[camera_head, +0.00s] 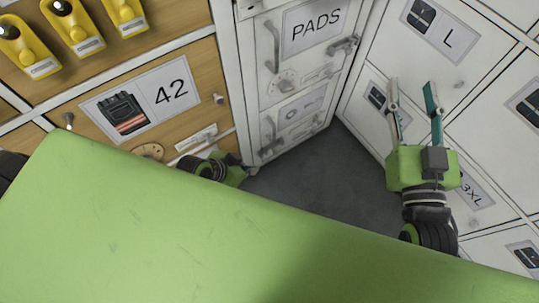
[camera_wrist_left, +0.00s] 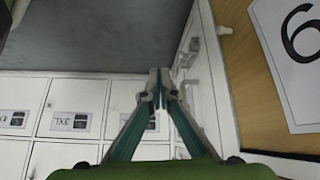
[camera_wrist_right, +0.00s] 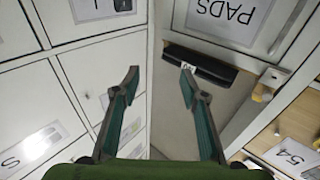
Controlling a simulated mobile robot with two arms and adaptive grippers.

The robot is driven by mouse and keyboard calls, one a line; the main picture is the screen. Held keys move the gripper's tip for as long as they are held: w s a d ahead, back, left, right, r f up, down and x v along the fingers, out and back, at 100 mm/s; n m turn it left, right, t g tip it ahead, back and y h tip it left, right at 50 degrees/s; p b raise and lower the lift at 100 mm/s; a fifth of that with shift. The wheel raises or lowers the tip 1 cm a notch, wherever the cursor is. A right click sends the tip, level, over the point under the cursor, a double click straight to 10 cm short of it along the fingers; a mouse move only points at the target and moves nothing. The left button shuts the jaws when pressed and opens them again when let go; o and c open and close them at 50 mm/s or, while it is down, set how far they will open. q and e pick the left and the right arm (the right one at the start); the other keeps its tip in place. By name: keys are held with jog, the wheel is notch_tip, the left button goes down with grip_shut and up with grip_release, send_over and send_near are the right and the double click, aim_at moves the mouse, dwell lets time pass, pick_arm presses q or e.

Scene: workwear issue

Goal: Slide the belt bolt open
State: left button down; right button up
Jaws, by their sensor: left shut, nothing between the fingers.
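The narrow white cabinet (camera_head: 262,85) stands in the corner, with a PADS door above and a lower door whose small label (camera_head: 302,108) is unreadable. A metal bolt-like fitting (camera_head: 345,46) sits at the right edge of the PADS door. Small fittings show on the lower door, but I cannot tell which is the belt bolt. My left gripper (camera_wrist_left: 155,92) is shut and empty; in the head view its body is low before the cabinet, fingertips not clear. My right gripper (camera_head: 412,88) is open and empty, right of the cabinet; it also shows open in the right wrist view (camera_wrist_right: 160,78).
Wooden drawers with a 42 label (camera_head: 135,108) and yellow items (camera_head: 75,28) stand at left. White lockers with an L label (camera_head: 440,28) stand at right. Grey floor (camera_head: 310,180) is free between them. A dark bar with a white tag (camera_wrist_right: 200,65) shows below PADS.

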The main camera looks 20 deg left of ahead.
pick_arm(q)
jog(key=shift+t, duration=0.7)
jog(key=w+a+f, duration=0.1)
jog(key=w, duration=0.1)
jog(key=w+a+f, duration=0.1)
jog(key=a+f, duration=0.1)
jog(key=shift+w, duration=0.35)
pick_arm(e)
jog(key=s+r+t+y, duration=0.1)
jog(key=s+r+t, duration=0.2)
jog(key=r, duration=0.7)
jog(key=shift+a+r+t+y, duration=0.15)
jog(key=shift+r+t+y, duration=0.25)
jog(key=shift+t, duration=0.6)
pick_arm(q)
jog(key=shift+d, duration=0.1)
pick_arm(e)
jog(key=shift+s, duration=0.15)
